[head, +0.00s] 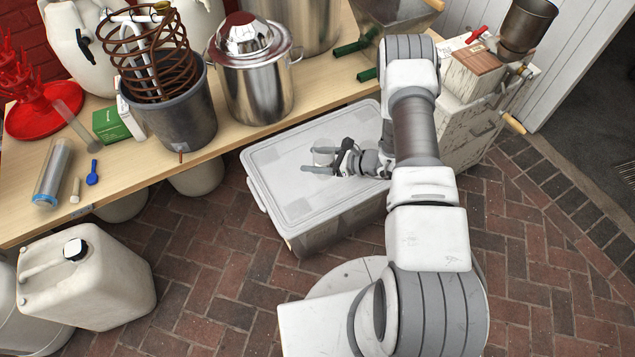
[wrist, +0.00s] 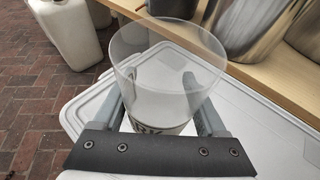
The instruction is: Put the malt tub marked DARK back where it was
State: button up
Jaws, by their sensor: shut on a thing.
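The clear, open-topped malt tub (wrist: 168,68) stands between the two fingers of my gripper (wrist: 155,100) in the wrist view. My gripper is shut on it. Its white label (wrist: 160,127) shows dark letters that look like the end of DARK; the rest is hidden behind my gripper. The tub looks upright, and I see no malt in it. In the head view my gripper (head: 322,160) is over the pale lid (head: 285,150) of a storage box, and the see-through tub is hard to make out. I cannot tell whether the tub touches the lid.
The wooden bench (head: 225,140) runs behind the box, with a grey bucket holding a copper coil (head: 180,120) and a steel pot (head: 255,90). A white jerrycan (head: 95,285) stands on the brick floor. Most of the lid is clear.

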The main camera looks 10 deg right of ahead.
notch_tip(320, 180, down, 8)
jog(key=shift+b, duration=0.95)
jog(key=shift+f, duration=0.1)
jog(key=o, duration=1.3)
